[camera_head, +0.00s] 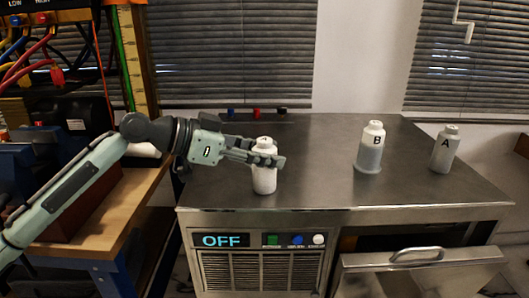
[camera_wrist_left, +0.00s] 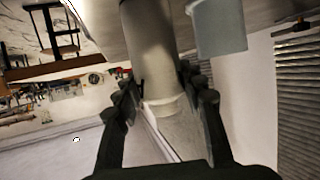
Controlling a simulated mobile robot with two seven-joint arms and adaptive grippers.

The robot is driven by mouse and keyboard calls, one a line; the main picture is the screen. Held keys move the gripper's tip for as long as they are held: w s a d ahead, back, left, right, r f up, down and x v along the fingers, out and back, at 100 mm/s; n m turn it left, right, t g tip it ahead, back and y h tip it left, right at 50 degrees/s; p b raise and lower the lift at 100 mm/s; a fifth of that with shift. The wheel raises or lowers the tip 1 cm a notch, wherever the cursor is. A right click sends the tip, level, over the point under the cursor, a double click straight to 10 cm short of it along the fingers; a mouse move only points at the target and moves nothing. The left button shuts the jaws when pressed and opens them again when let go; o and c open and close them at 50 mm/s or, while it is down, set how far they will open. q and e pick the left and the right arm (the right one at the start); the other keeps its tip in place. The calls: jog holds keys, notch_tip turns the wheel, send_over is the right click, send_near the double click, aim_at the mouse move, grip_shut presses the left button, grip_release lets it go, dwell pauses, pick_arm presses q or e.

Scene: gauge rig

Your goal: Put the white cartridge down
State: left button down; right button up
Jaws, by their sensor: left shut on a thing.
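The white cartridge (camera_head: 264,178) is upright between the fingers of my left gripper (camera_head: 268,159), near the front left of the metal tabletop. The gripper is shut on it around its upper part, coming in from the left. I cannot tell whether its base touches the top or hangs just above. In the left wrist view the pale cartridge (camera_wrist_left: 152,50) runs between the two dark fingers of the gripper (camera_wrist_left: 160,90). My right gripper is not in view.
The top between the cartridge and bottle B is clear. Below are an OFF display panel (camera_head: 220,240) and a handled drawer (camera_head: 420,262). A wooden workbench (camera_head: 120,205) stands left.

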pick_arm(q)
jog(key=shift+f, duration=0.1)
jog(key=c, duration=1.2)
grip_release()
jog(key=o, duration=0.3)
